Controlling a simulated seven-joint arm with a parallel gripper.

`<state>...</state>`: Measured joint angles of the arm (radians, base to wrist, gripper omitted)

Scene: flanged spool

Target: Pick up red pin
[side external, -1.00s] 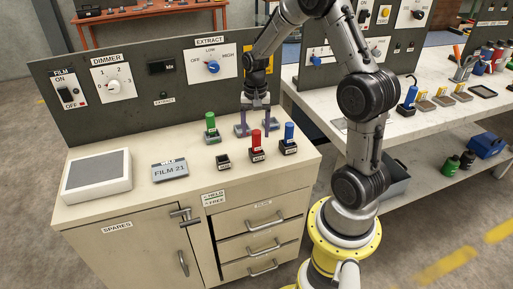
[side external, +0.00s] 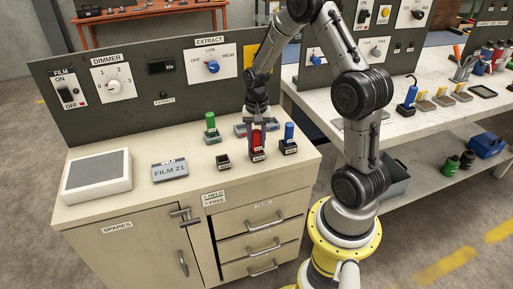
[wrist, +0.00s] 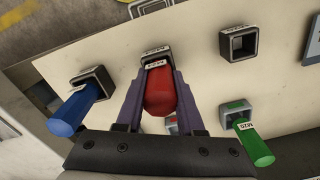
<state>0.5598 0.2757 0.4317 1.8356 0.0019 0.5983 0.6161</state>
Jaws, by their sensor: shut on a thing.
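The red pin (side external: 256,139) stands upright in its dark square holder (side external: 257,156) on the bench top. In the wrist view the red pin (wrist: 160,92) lies between the two fingers. My gripper (side external: 257,138) is shut on the red pin, with a finger on each side of it; it also shows in the wrist view (wrist: 160,85). The pin's lower end is hidden in the holder.
A blue pin (side external: 289,132) stands in a holder just right of the red pin. A green pin (side external: 210,124) stands in a holder to the left. An empty black holder (side external: 223,161) sits between them, nearer the front. The dark panel (side external: 130,120) rises behind.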

